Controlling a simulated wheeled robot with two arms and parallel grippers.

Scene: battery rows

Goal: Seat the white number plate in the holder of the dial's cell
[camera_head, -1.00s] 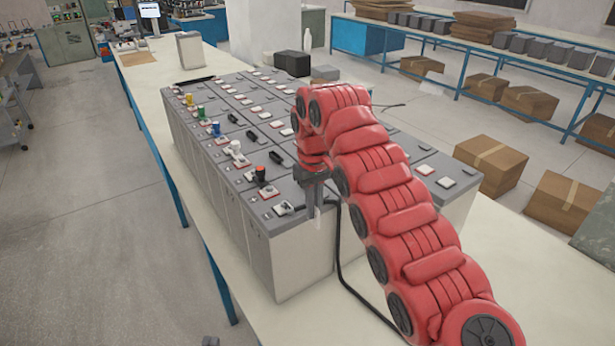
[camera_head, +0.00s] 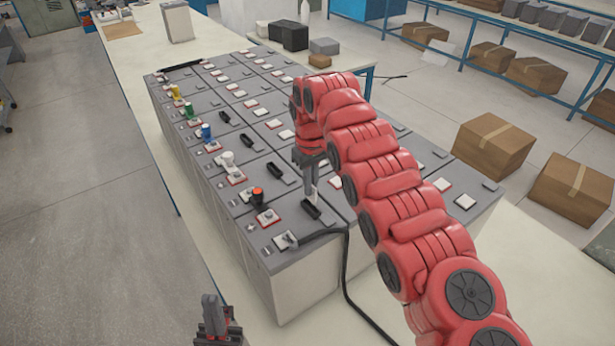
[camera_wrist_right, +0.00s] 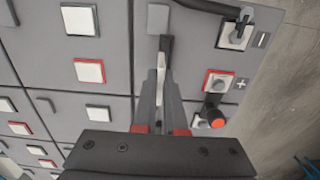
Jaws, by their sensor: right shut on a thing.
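The white number plate (camera_head: 313,194) is a thin upright strip in my right gripper (camera_head: 313,182). The gripper is shut on it, just above a black slotted holder (camera_head: 318,211) on the near cell. In the right wrist view the plate (camera_wrist_right: 159,64) shows pale between the fingers, beside the dark holder (camera_wrist_right: 167,45); I cannot tell if they touch. I cannot make out a clear dial. My left gripper (camera_head: 210,306) is low in the head view, away from the cells; its opening is unclear.
Grey battery cells (camera_head: 235,105) stand in rows on a long pale table (camera_head: 142,75). Coloured knobs line their left side. A black cable (camera_head: 348,265) runs from the near terminal over the cell's edge. Cardboard boxes (camera_head: 490,145) lie on the floor at right.

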